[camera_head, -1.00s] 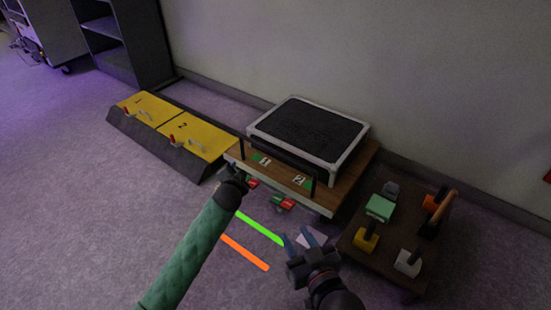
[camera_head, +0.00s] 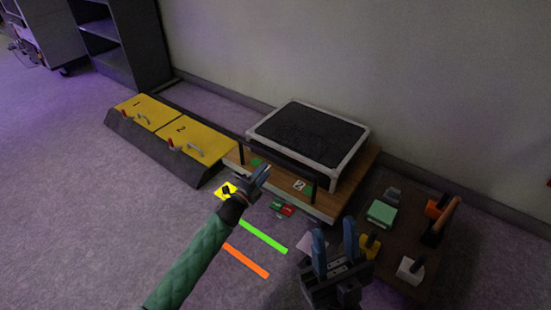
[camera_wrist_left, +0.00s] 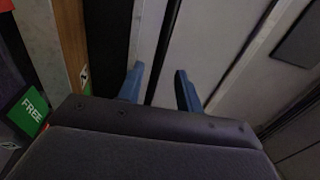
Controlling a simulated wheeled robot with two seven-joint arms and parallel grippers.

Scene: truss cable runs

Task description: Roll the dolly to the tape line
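The dolly (camera_head: 328,208) is a low wooden platform near the wall, carrying a black-topped case with a pale frame (camera_head: 312,134). A dark push bar on two posts (camera_head: 315,187) stands on its front edge, beside a "2" label. Green (camera_head: 264,237) and orange (camera_head: 246,260) tape lines lie on the floor in front. My left gripper (camera_head: 266,172) is at the left part of the bar and hides the "1" label. In the left wrist view its blue fingers (camera_wrist_left: 159,84) are apart, a dark strip visible between them. My right gripper (camera_head: 335,240) is open and empty, right of the tape.
Red and green pedals (camera_head: 287,210) sit under the dolly's front edge; a green "FREE" label (camera_wrist_left: 30,110) shows in the wrist view. A low brown cart (camera_head: 385,255) with coloured blocks stands right. A yellow-lidded box (camera_head: 165,128) stands left. A yellow patch (camera_head: 222,188) is by my left wrist.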

